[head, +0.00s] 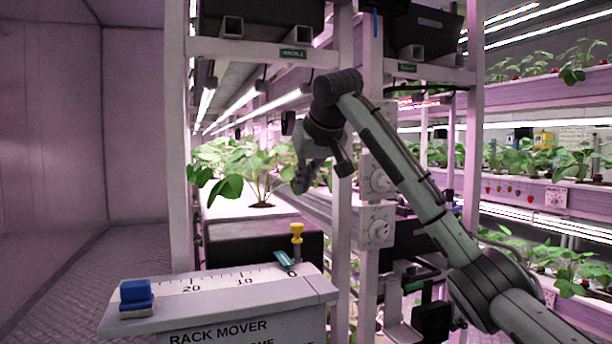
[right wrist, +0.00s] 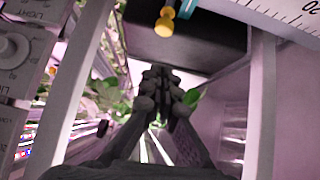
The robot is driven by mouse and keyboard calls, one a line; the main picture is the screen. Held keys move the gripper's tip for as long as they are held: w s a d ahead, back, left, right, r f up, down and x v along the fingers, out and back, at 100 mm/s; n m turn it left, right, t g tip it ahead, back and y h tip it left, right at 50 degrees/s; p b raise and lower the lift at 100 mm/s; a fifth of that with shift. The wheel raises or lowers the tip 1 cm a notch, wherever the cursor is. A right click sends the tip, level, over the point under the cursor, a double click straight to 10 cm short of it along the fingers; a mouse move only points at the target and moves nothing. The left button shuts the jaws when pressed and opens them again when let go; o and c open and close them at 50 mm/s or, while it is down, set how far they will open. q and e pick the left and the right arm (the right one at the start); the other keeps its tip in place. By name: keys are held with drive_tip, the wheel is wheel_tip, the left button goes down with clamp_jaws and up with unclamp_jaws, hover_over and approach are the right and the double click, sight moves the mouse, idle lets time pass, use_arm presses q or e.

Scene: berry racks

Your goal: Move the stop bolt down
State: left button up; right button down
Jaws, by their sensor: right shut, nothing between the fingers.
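A yellow stop bolt (head: 297,234) stands upright at the zero end of the ruler scale on the rack mover cabinet (head: 250,320). Its yellow head also shows at the top of the right wrist view (right wrist: 165,22). A teal pointer (head: 285,260) lies beside the bolt, just left of it. My right gripper (head: 300,185) is shut and empty, hanging above and behind the bolt, apart from it. In the right wrist view its closed fingers (right wrist: 160,75) point into the rack. My left gripper is not in view.
A blue slider block (head: 137,292) sits at the left end of the scale (head: 215,282). A white switch box (head: 377,226) is to the right. Open floor lies left.

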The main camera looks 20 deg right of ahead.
hover_over(295, 224)
drive_tip(key=s, duration=0.2)
wheel_tip(295, 224, down, 4)
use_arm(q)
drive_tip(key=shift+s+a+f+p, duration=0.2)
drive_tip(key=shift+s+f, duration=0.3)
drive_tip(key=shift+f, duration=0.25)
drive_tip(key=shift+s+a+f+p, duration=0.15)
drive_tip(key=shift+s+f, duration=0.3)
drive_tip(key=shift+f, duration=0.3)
use_arm(e)
drive_tip(key=shift+s+f, duration=0.15)
drive_tip(key=shift+f, duration=0.75)
drive_tip(key=shift+s+f, duration=0.1)
drive_tip(key=shift+f, duration=0.8)
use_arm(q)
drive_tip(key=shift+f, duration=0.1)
use_arm(e)
drive_tip(key=shift+f, duration=0.1)
